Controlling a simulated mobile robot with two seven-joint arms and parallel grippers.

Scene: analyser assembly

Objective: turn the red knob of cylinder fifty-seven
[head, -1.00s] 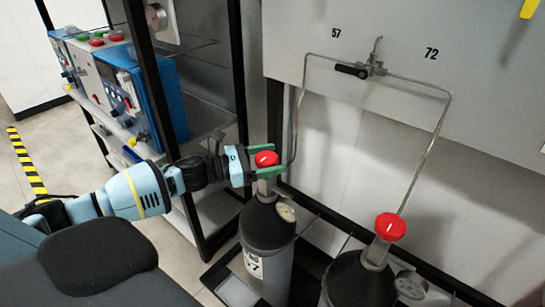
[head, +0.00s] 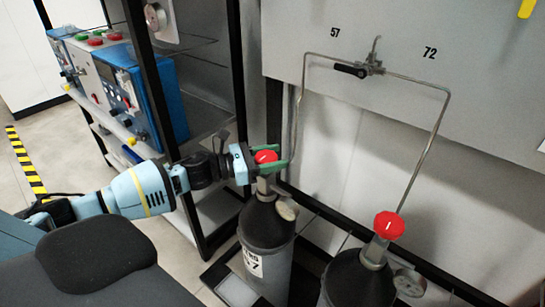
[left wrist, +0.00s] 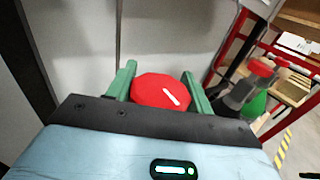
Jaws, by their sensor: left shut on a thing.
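The red knob (head: 267,157) sits on top of the grey cylinder fifty-seven (head: 264,232), the left of two cylinders. My left gripper (head: 280,157) comes in from the left with its green fingers on either side of the knob, shut on it. In the left wrist view the knob (left wrist: 160,91), with a white mark on its face, sits between the two green fingers (left wrist: 161,84). A small gauge (head: 288,209) is beside the cylinder's neck. My right gripper is not in view.
A second cylinder (head: 358,281) with its own red knob (head: 389,225) stands to the right. A thin pipe (head: 437,135) runs down from the panel marked 57 and 72. A black-framed shelf (head: 240,75) and blue instruments (head: 155,92) stand at left.

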